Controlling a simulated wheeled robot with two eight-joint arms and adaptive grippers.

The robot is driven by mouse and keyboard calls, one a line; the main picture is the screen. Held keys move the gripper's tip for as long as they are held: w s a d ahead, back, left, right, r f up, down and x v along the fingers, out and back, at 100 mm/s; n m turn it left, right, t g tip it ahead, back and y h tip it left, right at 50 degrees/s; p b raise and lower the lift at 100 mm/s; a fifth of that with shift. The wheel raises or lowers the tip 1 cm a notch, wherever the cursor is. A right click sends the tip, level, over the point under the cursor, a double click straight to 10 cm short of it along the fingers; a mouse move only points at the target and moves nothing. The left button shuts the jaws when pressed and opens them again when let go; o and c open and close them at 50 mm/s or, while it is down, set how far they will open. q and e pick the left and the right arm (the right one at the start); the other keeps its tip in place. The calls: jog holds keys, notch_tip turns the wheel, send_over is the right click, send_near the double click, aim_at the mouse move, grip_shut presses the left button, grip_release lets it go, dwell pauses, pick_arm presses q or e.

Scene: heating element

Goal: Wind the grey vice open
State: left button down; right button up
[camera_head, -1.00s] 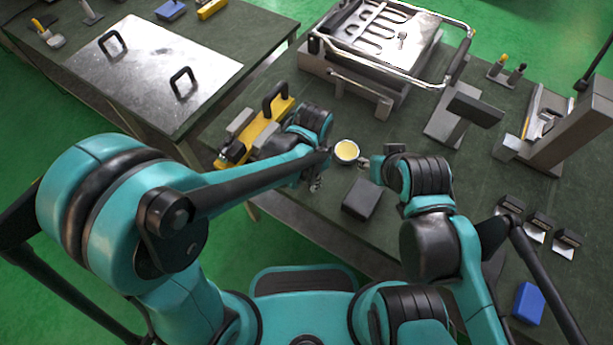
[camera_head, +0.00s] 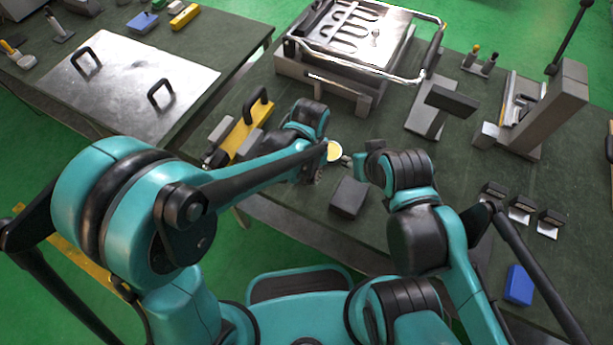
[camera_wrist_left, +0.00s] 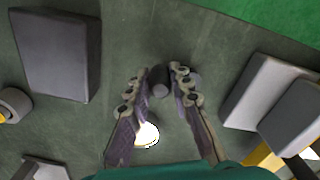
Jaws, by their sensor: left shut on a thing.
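I cannot tell surely which fixture is the grey vice. A yellow base (camera_head: 238,138) with grey blocks and a black handle stands left of my left gripper; its grey blocks (camera_wrist_left: 262,92) show at the right of the left wrist view. My left gripper (camera_head: 318,172) is low over the bench; in the wrist view its fingers (camera_wrist_left: 160,82) stand on both sides of a small dark cylinder (camera_wrist_left: 160,80), held between the tips. What that cylinder joins is hidden. My right gripper (camera_head: 347,159) is close by, its fingers too small to read.
A round pale cup-like thing (camera_head: 333,151) is between the grippers. A dark grey box (camera_head: 349,197) lies just in front. The bench's front edge is near.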

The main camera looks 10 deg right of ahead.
pick_arm(q)
jog(key=shift+w+d+n, duration=0.15)
jog(key=shift+n, duration=0.35)
jog(key=c, duration=1.3)
grip_release()
jog(key=shift+c, duration=0.2)
notch_tip(320, 180, up, 12)
